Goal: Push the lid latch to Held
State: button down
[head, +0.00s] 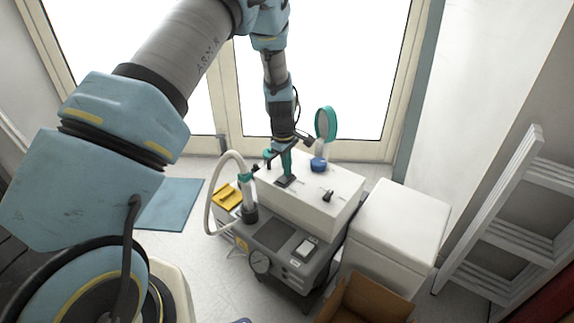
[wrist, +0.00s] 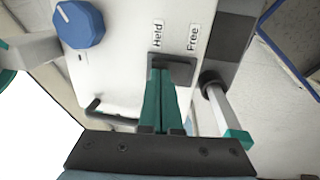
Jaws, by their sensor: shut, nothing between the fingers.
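The white compressor housing (head: 312,195) has a dark latch plate (head: 286,181) on its top. In the wrist view the plate (wrist: 184,70) sits below the printed labels "Held" (wrist: 158,34) and "Free" (wrist: 193,38), Held on the left. My gripper (head: 287,172) points down at this plate. Its teal fingers (wrist: 160,75) are shut together with nothing between them. The fingertips are at the plate, on the Held side. They cover part of it, so the latch's own position is hidden. I cannot tell whether the tips touch it.
A blue knob (wrist: 80,24) and a black handle (head: 327,196) are on the same housing. A round teal-rimmed piece (head: 326,123) stands behind. A hose (head: 211,196) loops at the left. A white cabinet (head: 402,220) and cardboard box (head: 365,300) are at the right.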

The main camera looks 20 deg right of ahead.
aim_at(281, 181)
jog(key=shift+f, duration=0.25)
dwell(0.3)
jog(key=shift+s+a+r+p, duration=0.2)
jog(key=shift+s+a+p, duration=0.15)
jog(key=shift+a, duration=0.35)
jog(key=shift+r+p, duration=0.45)
jog(key=shift+r, duration=0.15)
notch_tip(281, 181, up, 13)
jog(key=a+p, duration=0.1)
jog(key=shift+s+a+f+p, duration=0.15)
jog(key=shift+s+a+p, duration=0.05)
jog(key=shift+s+p, duration=0.2)
